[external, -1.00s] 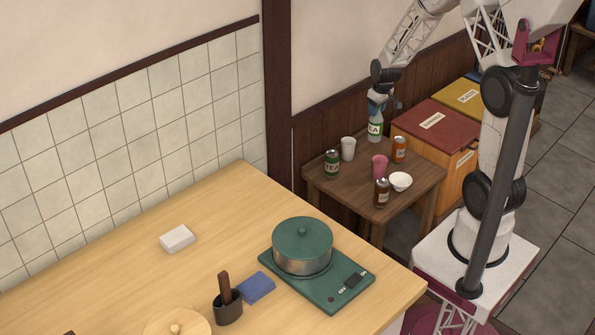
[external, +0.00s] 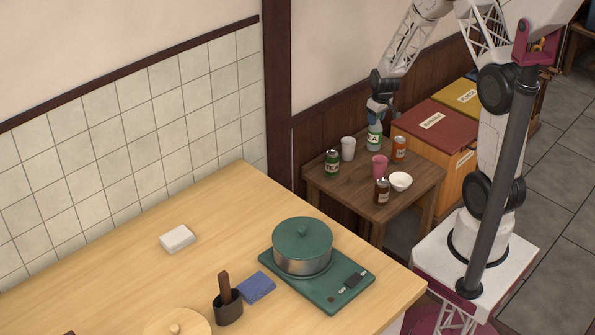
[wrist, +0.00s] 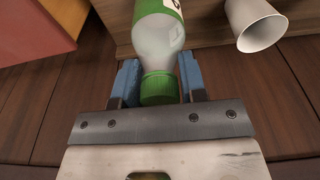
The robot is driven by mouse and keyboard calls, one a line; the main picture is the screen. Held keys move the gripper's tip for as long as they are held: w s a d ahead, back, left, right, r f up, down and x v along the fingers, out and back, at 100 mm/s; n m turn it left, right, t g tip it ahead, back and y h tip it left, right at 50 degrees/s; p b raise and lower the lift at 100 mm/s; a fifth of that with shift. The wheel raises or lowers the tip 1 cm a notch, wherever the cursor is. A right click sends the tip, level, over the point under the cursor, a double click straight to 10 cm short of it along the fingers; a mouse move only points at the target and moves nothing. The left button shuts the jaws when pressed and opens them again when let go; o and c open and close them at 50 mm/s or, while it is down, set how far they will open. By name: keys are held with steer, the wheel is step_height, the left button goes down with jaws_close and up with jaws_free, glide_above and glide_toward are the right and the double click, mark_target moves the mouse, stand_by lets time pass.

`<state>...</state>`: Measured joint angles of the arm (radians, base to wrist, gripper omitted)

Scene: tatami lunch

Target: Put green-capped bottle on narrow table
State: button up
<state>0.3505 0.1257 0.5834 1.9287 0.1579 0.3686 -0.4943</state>
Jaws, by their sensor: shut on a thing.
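The green-capped bottle (external: 374,137) is a clear bottle with a green and white label, upright at the far edge of the small dark wooden table (external: 344,183). My gripper (external: 377,115) is above it, shut on its neck and cap. In the wrist view the green cap (wrist: 160,87) sits between the two blue fingers, with the clear shoulder beyond it. The bottle's base looks at tabletop height, but I cannot tell whether it touches. The fingers partly hide the bottle's top in the external view.
Near the bottle stand a white cup (external: 348,149), a green can (external: 332,163), an orange can (external: 399,149), a pink cup (external: 379,167), a brown jar (external: 382,192) and a white bowl (external: 400,181). A red-topped box (external: 432,128) adjoins the table's right side. The wall is close behind.

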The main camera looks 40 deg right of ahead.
steer(key=o, duration=1.2)
steer(key=shift+c, duration=0.2)
steer(key=shift+r, duration=0.1)
step_height(320, 180, up, 12)
steer(key=s, duration=0.1)
steer(key=shift+s, duration=0.4)
